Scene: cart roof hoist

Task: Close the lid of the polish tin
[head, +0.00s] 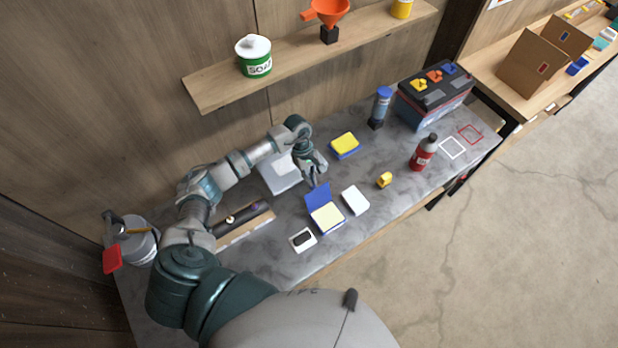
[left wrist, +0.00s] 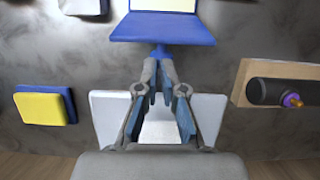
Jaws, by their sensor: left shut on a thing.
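The polish tin (head: 327,218) is a square blue box with a cream inside, on the grey bench in the head view. Its blue lid (head: 318,195) stands open, tilted up on the tin's far side. The lid (left wrist: 162,30) also shows at the top of the left wrist view, with a small blue tab at its edge. My left gripper (head: 316,180) is just behind the lid; in the left wrist view its fingertips (left wrist: 160,65) are closed together at that tab. The fingers partly hide the tab. My right gripper is out of view.
A white block (head: 355,200) is right of the tin, and a white dark-topped item (head: 302,240) is in front. A yellow-and-blue block (head: 344,146) and a red bottle (head: 422,154) stand farther right.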

